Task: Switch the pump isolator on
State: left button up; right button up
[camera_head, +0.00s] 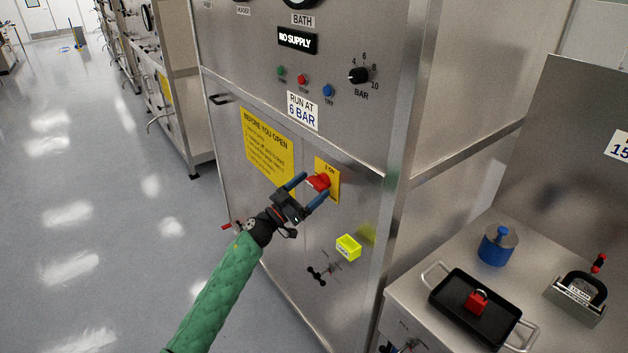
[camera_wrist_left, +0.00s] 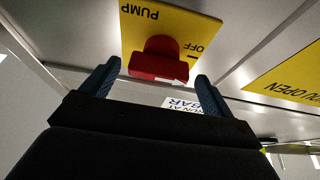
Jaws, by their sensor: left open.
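The pump isolator is a red rotary handle (camera_head: 319,182) on a yellow plate (camera_head: 333,170) on the steel cabinet front. In the left wrist view the red handle (camera_wrist_left: 160,60) sits on the yellow plate (camera_wrist_left: 130,18), which reads "PUMP" and "OFF", upside down. My left gripper (camera_head: 307,188) is open, with its blue fingers on either side of the handle. In the left wrist view its fingertips (camera_wrist_left: 154,75) flank the handle with a gap visible on both sides. My right gripper is not in view.
The panel above has a "NO SUPPLY" display (camera_head: 297,40), several buttons and a black BAR knob (camera_head: 358,75). A yellow box (camera_head: 348,246) is below the isolator. At right, a bench holds a black tray (camera_head: 450,293) with a red padlock (camera_head: 477,301), and a blue weight (camera_head: 496,246).

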pick_arm(q)
jog(key=shift+x, duration=0.85)
jog(key=shift+w+d+r, duration=0.15)
jog(key=shift+d, duration=0.05)
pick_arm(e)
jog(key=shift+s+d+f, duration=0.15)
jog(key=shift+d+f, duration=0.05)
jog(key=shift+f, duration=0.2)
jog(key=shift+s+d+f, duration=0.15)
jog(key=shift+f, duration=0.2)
pick_arm(q)
jog(key=shift+c, duration=0.5)
jog(key=c, duration=0.9)
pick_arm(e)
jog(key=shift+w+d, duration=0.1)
